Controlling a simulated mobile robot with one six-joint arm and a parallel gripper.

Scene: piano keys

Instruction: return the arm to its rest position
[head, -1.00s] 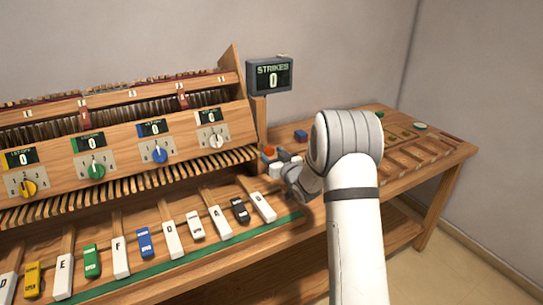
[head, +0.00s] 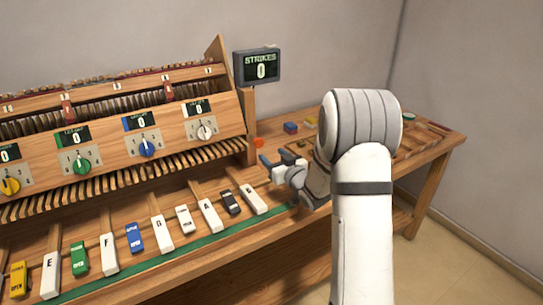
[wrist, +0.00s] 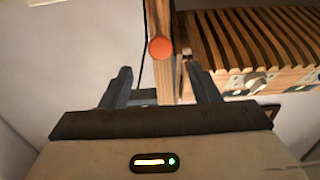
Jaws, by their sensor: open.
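My gripper (head: 268,170) is in front of the right end of the piano, close to the last white key (head: 253,199) in the head view. In the wrist view my gripper (wrist: 160,88) shows two dark fingers spread apart with nothing between them. My white arm rises from the bottom of the head view and bends at a grey ribbed joint toward the piano. An orange-red round button (wrist: 160,49) shows beyond the fingers in the wrist view, and also in the head view (head: 258,143).
The wooden piano cabinet (head: 160,165) fills the left, with knobs and lettered keys. A strikes display (head: 257,67) reading 0 stands behind. The side table (head: 440,150) on the right holds small blocks, including a blue one (head: 290,128). Open floor (head: 440,260) shows at lower right.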

